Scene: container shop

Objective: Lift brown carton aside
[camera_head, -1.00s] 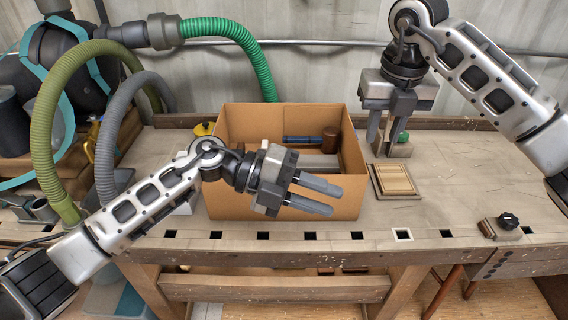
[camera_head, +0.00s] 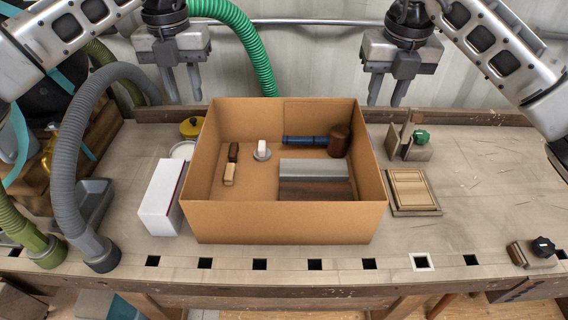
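The brown carton (camera_head: 290,222) stands upright and open-topped on the workbench (camera_head: 470,200). Inside it lie a mallet with a blue handle and brown head (camera_head: 339,140), a grey and dark brown block (camera_head: 314,178), and a few small pieces. My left gripper (camera_head: 182,84) hangs pointing down above the back left of the carton, apart from it, with its fingers parted and nothing between them. My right gripper (camera_head: 387,90) hangs pointing down above the back right of the carton, also apart from it, its fingers parted and empty.
A white box (camera_head: 160,200) stands close against the carton's left side. A wooden framed panel (camera_head: 411,190) and a small tool with a green knob (camera_head: 420,137) lie to its right. A grey hose (camera_head: 68,150) is at the left. The right of the bench is mostly clear.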

